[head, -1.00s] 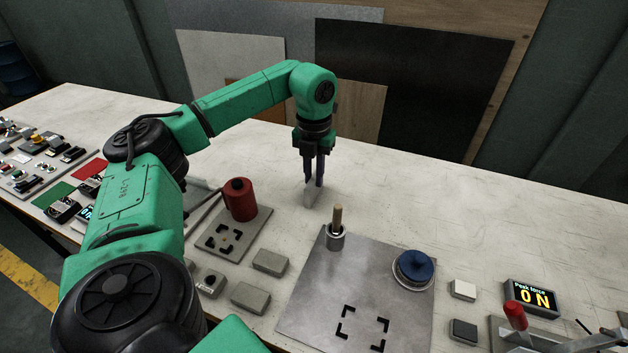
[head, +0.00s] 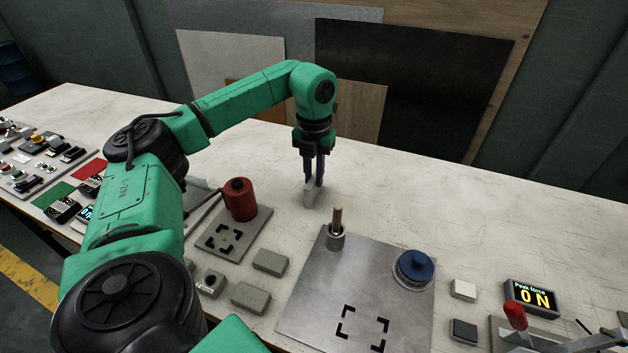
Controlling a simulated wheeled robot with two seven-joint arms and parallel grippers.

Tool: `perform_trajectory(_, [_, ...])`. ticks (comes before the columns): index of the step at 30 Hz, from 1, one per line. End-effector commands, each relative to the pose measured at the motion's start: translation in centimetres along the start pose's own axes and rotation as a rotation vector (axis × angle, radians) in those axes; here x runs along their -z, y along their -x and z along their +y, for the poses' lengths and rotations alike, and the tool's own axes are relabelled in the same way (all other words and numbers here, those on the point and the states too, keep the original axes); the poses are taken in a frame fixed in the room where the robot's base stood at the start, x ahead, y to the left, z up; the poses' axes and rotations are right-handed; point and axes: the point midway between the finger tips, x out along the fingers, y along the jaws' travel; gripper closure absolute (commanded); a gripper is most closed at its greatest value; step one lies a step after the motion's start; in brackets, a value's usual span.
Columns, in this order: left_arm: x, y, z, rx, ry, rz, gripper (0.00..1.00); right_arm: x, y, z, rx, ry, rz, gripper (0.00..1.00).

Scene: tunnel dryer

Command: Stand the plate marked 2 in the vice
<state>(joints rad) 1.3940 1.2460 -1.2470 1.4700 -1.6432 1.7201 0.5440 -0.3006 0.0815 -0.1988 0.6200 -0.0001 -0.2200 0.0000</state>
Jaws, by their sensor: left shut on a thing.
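My left gripper (head: 314,180) points down over the back middle of the bench. It is shut on a small thin grey plate (head: 311,197), which hangs below the fingertips at or just above the bench top. No number can be read on this plate, and the fingers cover its upper part. I cannot pick out a vice for certain; my left arm hides part of the bench. My right gripper is not in view.
Close in front stand a wooden-handled tool in a metal cup (head: 336,236) and a large grey metal plate (head: 360,285) with a blue-topped round thing (head: 415,266). A red cylinder (head: 240,199) stands left. A display (head: 530,297) reads "0 N". The bench right of the gripper is clear.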

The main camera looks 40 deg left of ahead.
Motion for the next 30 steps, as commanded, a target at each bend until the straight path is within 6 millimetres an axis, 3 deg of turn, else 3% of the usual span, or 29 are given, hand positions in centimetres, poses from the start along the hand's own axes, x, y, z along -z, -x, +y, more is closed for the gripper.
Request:
perform_trajectory(14, [0.0,0.1,0.0,0.001,0.000,-0.001,1.00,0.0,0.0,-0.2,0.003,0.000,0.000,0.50])
perform_trajectory(19, [-0.1,1.3,0.0,0.002,0.000,-0.002,1.00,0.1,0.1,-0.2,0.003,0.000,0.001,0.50])
perform_trajectory(23, [-0.1,3.7,-0.1,0.003,0.001,-0.004,1.00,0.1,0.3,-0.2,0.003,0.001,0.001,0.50])
perform_trajectory(30, [-0.1,11.0,-0.1,0.004,-0.001,-0.005,1.00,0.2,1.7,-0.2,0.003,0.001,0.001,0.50])
